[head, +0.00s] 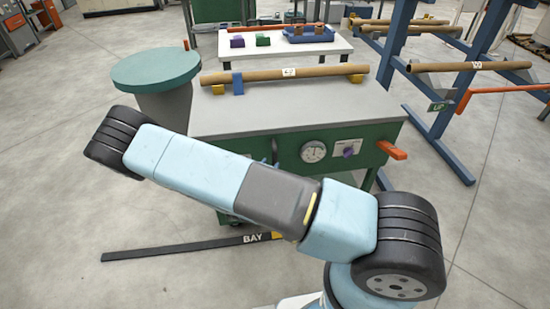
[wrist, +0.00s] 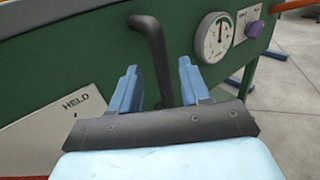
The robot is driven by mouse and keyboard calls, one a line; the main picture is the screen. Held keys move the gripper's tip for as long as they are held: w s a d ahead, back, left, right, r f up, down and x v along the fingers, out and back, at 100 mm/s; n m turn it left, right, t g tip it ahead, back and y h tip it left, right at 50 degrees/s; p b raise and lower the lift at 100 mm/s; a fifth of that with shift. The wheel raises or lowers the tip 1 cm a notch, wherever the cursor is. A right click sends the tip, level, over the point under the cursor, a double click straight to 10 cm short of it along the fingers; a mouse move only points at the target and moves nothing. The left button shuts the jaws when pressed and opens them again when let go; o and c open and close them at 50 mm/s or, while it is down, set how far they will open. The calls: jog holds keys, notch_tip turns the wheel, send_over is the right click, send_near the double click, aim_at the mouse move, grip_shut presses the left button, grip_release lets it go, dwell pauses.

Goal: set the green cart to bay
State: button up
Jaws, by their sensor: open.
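The green cart (head: 290,153) stands in the middle of the head view, with a grey top, a round dial and an orange lever on its front. A dark bar (head: 155,254) marked BAY lies on the floor in front of it. In the wrist view the green panel (wrist: 195,65) fills the back, with a dark bent handle (wrist: 152,45) on it. My gripper (wrist: 158,92) is open, and the handle shows between its two blue fingers; I cannot tell whether they touch it. In the head view my arm hides most of the gripper.
A white plate (wrist: 65,115) marked HELD is at the left of the wrist view. A tube (head: 285,75) rests on the cart's top. A round green-topped drum (head: 155,68) is at the left, blue racks (head: 425,130) at the right.

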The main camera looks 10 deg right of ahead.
aim_at(275, 157)
jog(key=shift+x, duration=2.85)
jog(key=shift+c, duration=0.4)
grip_shut()
